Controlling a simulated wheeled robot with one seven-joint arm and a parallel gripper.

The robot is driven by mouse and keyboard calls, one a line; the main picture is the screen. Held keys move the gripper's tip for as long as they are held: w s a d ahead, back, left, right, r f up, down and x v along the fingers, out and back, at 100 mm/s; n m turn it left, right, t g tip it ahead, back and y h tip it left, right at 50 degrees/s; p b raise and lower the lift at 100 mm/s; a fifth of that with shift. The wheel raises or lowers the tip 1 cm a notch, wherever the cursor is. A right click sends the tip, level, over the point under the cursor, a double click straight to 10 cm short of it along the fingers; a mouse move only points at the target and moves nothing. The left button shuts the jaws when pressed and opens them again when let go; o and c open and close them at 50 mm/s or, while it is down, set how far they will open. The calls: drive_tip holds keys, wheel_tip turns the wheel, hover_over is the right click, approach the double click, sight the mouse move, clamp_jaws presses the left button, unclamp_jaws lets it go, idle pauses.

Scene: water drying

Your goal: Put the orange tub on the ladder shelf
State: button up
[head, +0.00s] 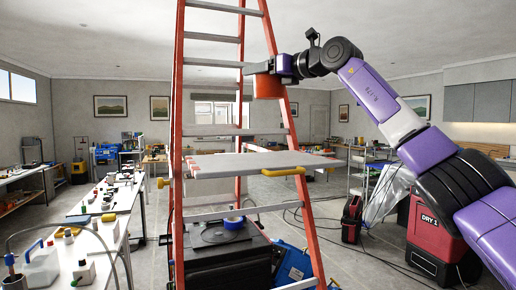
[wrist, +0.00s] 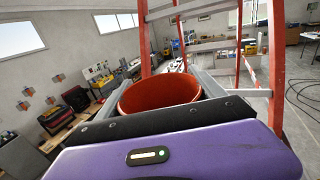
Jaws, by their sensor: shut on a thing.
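The orange tub (head: 267,87) hangs upright in the air, high beside the ladder's right rail. My gripper (head: 261,68) is shut on it near its rim. In the wrist view the open top of the tub (wrist: 160,94) shows empty inside, between my two grey fingers. The ladder shelf (head: 222,163) is a flat grey board across the orange-red stepladder (head: 176,130), with yellow ends. It lies below and a little left of the tub, with a clear gap, and its visible top looks bare. The tub overlaps the ladder in the picture; their depth gap is hard to tell.
The ladder's rails and rungs stand close around the tub. A black case (head: 222,250) with a roll of blue tape sits low behind the ladder. A cluttered bench (head: 118,212) is at left.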

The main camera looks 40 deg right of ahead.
wheel_tip(320, 180, down, 18)
drive_tip(key=shift+f+p, duration=0.1)
drive_tip(key=shift+p, duration=0.75)
drive_tip(key=shift+f, duration=0.1)
drive_tip(key=o, duration=1.4)
drive_tip(key=shift+r, duration=0.2)
drive_tip(key=shift+s+d+f, duration=0.1)
drive_tip(key=shift+s, duration=0.25)
drive_tip(key=s+b, duration=0.1)
drive_tip(key=s, duration=0.2)
drive_tip(key=s+b, duration=0.1)
drive_tip(key=s, duration=0.3)
drive_tip(key=s+d+b, duration=0.1)
drive_tip(key=s, duration=0.3)
drive_tip(key=shift+s+d+b, duration=0.1)
drive_tip(key=shift+s+b, duration=0.05)
drive_tip(key=shift+b, duration=0.15)
